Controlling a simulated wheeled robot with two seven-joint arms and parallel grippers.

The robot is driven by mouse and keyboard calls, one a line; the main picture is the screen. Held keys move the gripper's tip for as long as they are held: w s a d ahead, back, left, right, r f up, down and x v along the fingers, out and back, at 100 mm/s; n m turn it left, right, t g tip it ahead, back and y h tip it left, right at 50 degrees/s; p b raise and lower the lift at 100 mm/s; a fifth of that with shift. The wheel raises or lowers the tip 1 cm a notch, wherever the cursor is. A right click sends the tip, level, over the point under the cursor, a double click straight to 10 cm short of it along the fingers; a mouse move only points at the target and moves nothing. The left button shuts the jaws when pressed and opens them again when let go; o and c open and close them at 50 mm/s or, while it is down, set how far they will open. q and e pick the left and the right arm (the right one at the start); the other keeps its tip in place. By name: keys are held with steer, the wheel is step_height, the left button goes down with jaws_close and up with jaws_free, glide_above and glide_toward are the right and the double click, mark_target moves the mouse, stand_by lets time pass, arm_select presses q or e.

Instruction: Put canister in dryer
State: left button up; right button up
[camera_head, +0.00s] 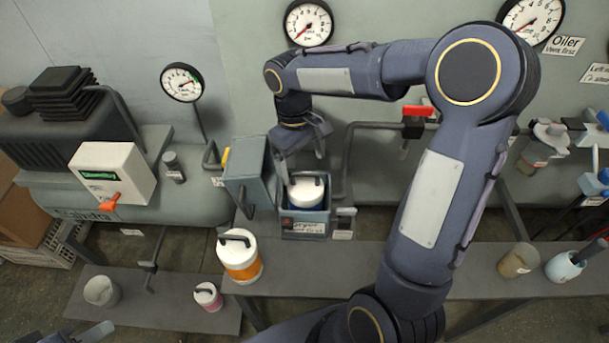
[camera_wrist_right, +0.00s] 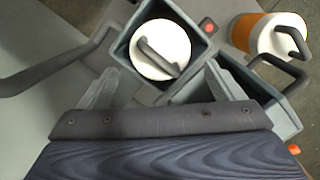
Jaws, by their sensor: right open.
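A white-topped canister (camera_head: 307,190) with a dark handle sits inside the open dryer box (camera_head: 305,222). In the right wrist view the canister (camera_wrist_right: 160,48) is within the walls of the dryer (camera_wrist_right: 124,50). The dryer's lid (camera_head: 248,175) is swung open to the left. My right gripper (camera_head: 303,168) is open and empty just above the canister; its fingers (camera_wrist_right: 158,80) are apart and not around the handle. A grey piece at the bottom left edge seems to be my left gripper (camera_head: 95,332), mostly cut off.
An orange-banded white canister (camera_head: 242,262) stands on the shelf left of the dryer. A small pink-banded canister (camera_head: 207,297) and a pale cup (camera_head: 101,291) stand lower left. A red-handled valve (camera_head: 418,111) is to the right. Shelf in front of the dryer is clear.

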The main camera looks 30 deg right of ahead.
steer(key=s+r+m+t+y, duration=0.2)
steer(key=s+r+t, duration=0.1)
steer(key=s+r, duration=0.55)
steer(key=s+a+f+m+t+y, duration=0.2)
steer(key=s+a+f+t, duration=0.2)
steer(key=s, duration=0.5)
steer(key=shift+s+m, duration=0.3)
steer(key=shift+c, duration=0.2)
stand_by(0.3)
